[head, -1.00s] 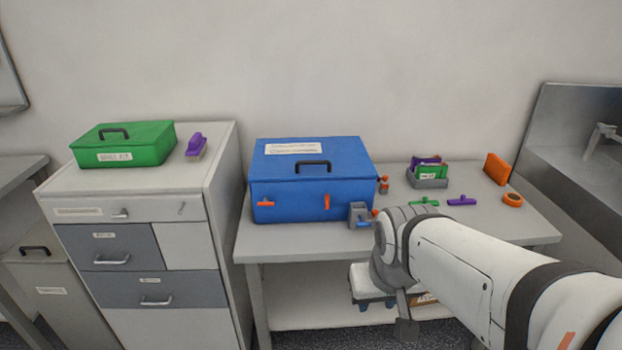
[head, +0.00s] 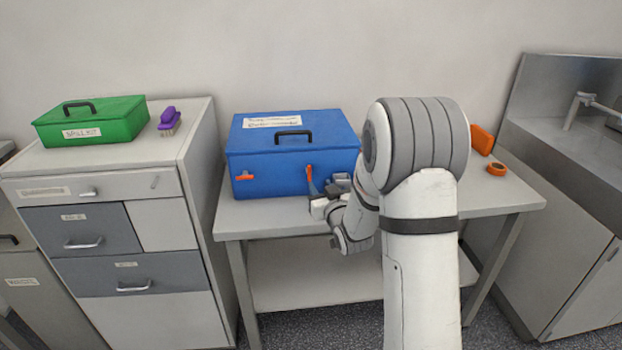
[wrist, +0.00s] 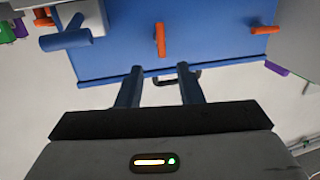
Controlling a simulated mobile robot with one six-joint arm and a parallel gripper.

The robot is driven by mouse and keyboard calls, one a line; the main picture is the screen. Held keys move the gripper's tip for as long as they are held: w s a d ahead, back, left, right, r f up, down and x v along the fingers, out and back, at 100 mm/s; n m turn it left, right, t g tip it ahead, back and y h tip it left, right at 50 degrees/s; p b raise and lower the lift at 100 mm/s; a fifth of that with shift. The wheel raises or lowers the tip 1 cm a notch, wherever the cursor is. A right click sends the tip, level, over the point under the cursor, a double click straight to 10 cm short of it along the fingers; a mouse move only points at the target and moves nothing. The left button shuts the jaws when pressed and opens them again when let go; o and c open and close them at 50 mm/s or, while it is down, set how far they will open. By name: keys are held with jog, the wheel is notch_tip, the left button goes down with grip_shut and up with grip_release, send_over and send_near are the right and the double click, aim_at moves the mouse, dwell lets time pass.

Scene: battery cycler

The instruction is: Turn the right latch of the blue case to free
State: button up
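The blue case (head: 290,142) sits shut on the table with its black handle on the lid. Its right latch (head: 309,174) is orange and stands upright on the front face. Its left latch (head: 244,176) is orange and lies level. My gripper (head: 319,190) is in front of the case, just below the right latch, partly hidden by my arm. In the wrist view the two blue fingers (wrist: 160,72) are open and empty. The right latch (wrist: 160,38) lies in line with the gap between them; I cannot tell how far ahead it is.
A small grey and blue device (head: 341,181) stands close by the case's right front corner; it also shows in the wrist view (wrist: 75,35). A drawer cabinet (head: 190,170) with a green box (head: 92,120) stands to the left.

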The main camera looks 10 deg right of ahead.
aim_at(310, 171)
jog(key=shift+t, duration=0.3)
jog(key=w, duration=0.2)
jog(key=w+a, duration=0.1)
jog(key=w, duration=0.2)
jog(key=w+p, duration=0.1)
jog(key=w, duration=0.2)
jog(key=shift+a+f, duration=0.15)
jog(key=shift+a, duration=0.05)
jog(key=shift+c, duration=0.4)
grip_shut()
